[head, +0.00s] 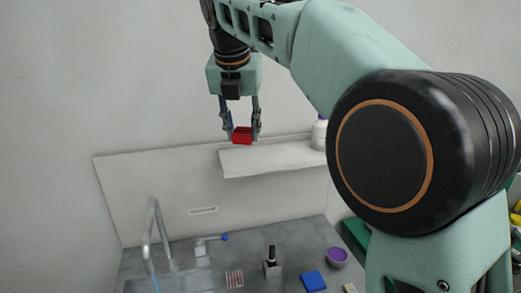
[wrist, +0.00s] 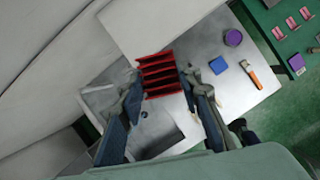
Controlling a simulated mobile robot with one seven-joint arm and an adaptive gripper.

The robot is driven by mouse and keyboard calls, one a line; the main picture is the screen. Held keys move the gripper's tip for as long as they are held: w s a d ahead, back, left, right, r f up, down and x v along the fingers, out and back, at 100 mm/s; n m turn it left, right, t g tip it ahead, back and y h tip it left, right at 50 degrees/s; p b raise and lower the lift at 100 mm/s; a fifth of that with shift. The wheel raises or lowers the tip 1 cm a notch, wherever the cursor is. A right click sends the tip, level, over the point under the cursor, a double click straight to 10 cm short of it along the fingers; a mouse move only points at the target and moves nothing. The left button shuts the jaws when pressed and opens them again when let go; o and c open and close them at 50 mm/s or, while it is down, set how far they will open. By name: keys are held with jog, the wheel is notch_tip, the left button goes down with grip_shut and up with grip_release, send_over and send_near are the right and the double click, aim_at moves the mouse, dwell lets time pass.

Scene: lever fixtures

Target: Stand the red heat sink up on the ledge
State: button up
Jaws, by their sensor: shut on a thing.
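The red heat sink (head: 242,136) is between the two fingers of my gripper (head: 241,132), which is shut on it. In the head view it shows at the left end of the white ledge (head: 275,159), in front of or above it; I cannot tell whether they touch. In the wrist view the heat sink (wrist: 161,75) shows its parallel fins between the fingertips of my gripper (wrist: 160,88). The ledge (wrist: 150,25) lies beyond the heat sink there.
A white bottle (head: 319,134) stands at the right of the ledge. The ledge's middle is clear.

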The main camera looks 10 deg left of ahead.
aim_at(243, 128)
jog(key=w, duration=0.1)
jog(key=w+f, duration=0.1)
jog(key=w+a+p, duration=0.1)
jog(key=w, duration=0.1)
jog(key=shift+f, duration=0.3)
jog(key=w+f, duration=0.3)
jog(key=w+a+f, duration=0.1)
jog(key=f, duration=0.1)
jog(key=shift+w+p, duration=0.25)
jog(key=shift+p, duration=0.1)
jog(key=shift+w+f, duration=0.35)
jog(key=shift+f, duration=0.15)
jog(key=shift+s+x, duration=0.25)
jog(key=shift+x, duration=0.9)
jog(key=shift+f, duration=0.75)
jog(key=shift+f, duration=0.1)
jog(key=o, duration=1.1)
jog(key=shift+o, duration=0.2)
